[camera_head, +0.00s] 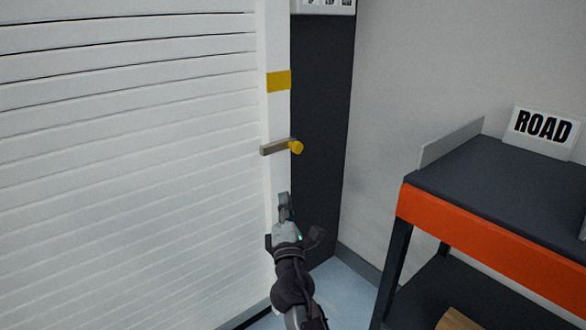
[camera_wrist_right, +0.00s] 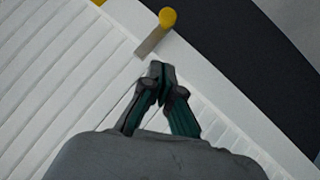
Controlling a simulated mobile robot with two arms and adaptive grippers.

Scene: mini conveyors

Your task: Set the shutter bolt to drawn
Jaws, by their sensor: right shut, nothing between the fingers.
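The shutter bolt is a short grey-brown bar (camera_head: 274,147) with a yellow knob (camera_head: 296,147) at its right end. It lies across the white frame post beside the slatted shutter (camera_head: 130,150). In the right wrist view the yellow knob (camera_wrist_right: 168,17) and the bar (camera_wrist_right: 152,41) show ahead of the fingers. My right gripper (camera_head: 284,198) is shut and empty, just below the bolt and apart from it. Its fingertips also show in the wrist view (camera_wrist_right: 160,72), pressed together. My left gripper is not in view.
A yellow mark (camera_head: 279,81) is on the post above the bolt. A dark panel (camera_head: 322,130) stands right of the post. An orange-edged bench (camera_head: 480,245) with a ROAD sign (camera_head: 541,130) stands at the right. Blue floor lies between bench and shutter.

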